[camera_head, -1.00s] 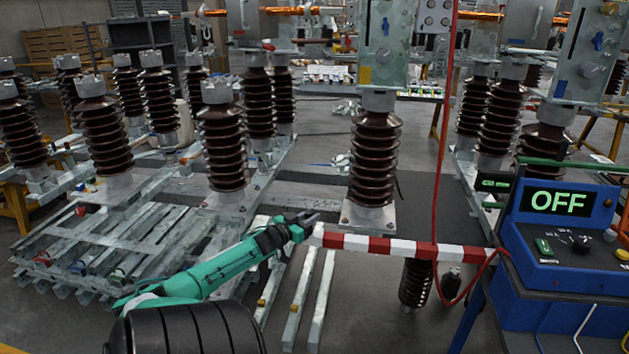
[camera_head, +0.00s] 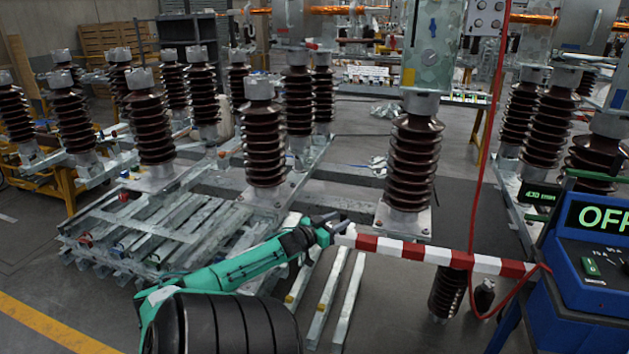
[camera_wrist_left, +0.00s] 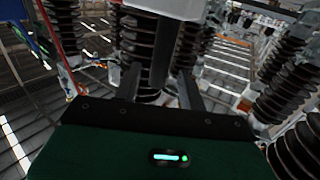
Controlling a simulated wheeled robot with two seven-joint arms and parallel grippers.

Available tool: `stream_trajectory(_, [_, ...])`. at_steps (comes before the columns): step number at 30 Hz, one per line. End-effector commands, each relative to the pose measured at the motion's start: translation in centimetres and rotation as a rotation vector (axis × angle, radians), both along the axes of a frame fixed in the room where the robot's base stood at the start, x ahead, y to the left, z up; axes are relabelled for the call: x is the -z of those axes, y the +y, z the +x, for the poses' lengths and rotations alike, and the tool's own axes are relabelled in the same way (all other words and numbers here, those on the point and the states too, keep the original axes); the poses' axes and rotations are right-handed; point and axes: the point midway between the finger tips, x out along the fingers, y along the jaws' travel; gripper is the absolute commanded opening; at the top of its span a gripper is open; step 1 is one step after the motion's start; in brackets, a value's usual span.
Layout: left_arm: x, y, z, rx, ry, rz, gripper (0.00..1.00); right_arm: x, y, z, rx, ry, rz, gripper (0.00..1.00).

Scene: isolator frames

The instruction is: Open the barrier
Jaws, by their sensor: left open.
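The barrier (camera_head: 420,251) is a red and white striped bar. In the head view it runs nearly level from beside my left gripper to the blue control box at the right. My left gripper (camera_head: 337,222), on a green arm, is open at the barrier's left, white end. Whether it touches the bar I cannot tell. In the left wrist view the two dark fingers (camera_wrist_left: 159,82) stand apart, with a brown insulator behind them; no striped bar can be made out between them. My right gripper is not in view.
A blue control box (camera_head: 593,265) with an "OFF" style display stands at the right. A red cable (camera_head: 475,190) hangs down near the barrier's right part. A ribbed brown insulator (camera_head: 413,165) stands behind the barrier. Metal beams (camera_head: 165,225) lie at the left.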

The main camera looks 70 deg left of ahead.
Motion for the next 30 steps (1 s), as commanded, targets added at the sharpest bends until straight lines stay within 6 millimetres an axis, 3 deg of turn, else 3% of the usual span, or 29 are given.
stream_trajectory(18, [0.1, -2.6, -9.1, 0.0, 0.001, -0.001, 0.41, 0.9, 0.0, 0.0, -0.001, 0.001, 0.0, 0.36])
stream_trajectory(30, [0.0, -2.9, -10.4, 0.0, -0.001, 0.0, 0.41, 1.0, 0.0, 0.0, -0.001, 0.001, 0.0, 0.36])
